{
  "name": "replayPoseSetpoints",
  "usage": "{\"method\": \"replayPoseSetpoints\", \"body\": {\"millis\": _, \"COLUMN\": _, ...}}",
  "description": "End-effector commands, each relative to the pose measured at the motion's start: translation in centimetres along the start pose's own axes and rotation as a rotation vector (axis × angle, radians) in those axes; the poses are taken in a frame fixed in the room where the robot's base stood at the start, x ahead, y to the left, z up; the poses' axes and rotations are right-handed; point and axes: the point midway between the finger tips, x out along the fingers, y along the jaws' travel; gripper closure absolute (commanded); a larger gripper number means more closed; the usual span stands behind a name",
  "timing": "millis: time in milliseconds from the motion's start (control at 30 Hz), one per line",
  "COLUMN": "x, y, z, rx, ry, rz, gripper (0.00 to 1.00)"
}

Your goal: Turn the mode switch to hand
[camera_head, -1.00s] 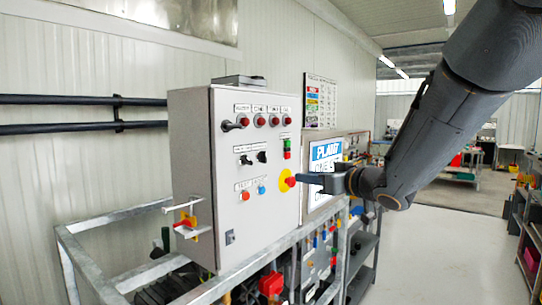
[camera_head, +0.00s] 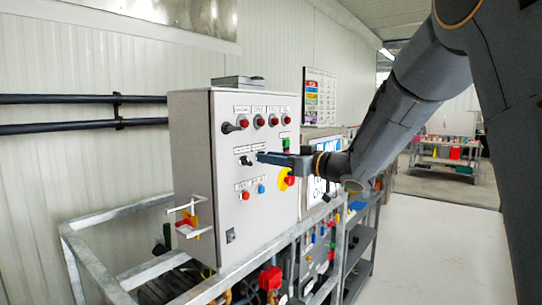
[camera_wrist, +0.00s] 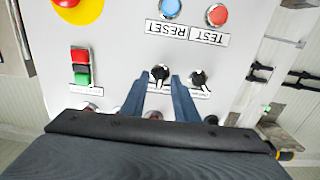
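The grey control cabinet (camera_head: 215,205) carries two black selector switches side by side; their labels are too small to read, so I cannot tell which is the mode switch. One switch (camera_head: 246,160) shows left of my gripper (camera_head: 262,157) in the head view, which hides the other. In the wrist view, upside down, my gripper (camera_wrist: 158,84) is open, its two blue fingers pointing at the panel. One selector switch (camera_wrist: 160,73) appears between the fingertips. The other switch (camera_wrist: 198,78) is just right of the fingers. Contact cannot be told.
A red emergency button on a yellow disc (camera_head: 283,178) is below my gripper. A red button (camera_head: 245,195) and a blue button (camera_head: 261,189) sit lower left. A metal frame (camera_head: 110,285) surrounds the cabinet.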

Motion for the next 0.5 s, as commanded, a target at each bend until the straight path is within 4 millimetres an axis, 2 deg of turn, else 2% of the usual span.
{"method": "replayPoseSetpoints", "body": {"millis": 233, "x": 0.1, "y": 0.01, "z": 0.01, "rx": 0.0, "ry": 0.0, "rz": 0.0, "gripper": 0.73}}
{"method": "replayPoseSetpoints", "body": {"millis": 267, "x": 0.1, "y": 0.01, "z": 0.01, "rx": 0.0, "ry": 0.0, "rz": 0.0, "gripper": 0.76}}
{"method": "replayPoseSetpoints", "body": {"millis": 400, "x": 0.09, "y": 0.01, "z": 0.0, "rx": 0.0, "ry": 0.0, "rz": 0.001, "gripper": 1.0}}
{"method": "replayPoseSetpoints", "body": {"millis": 500, "x": 0.08, "y": 0.03, "z": 0.0, "rx": 0.0, "ry": 0.0, "rz": 0.001, "gripper": 1.0}}
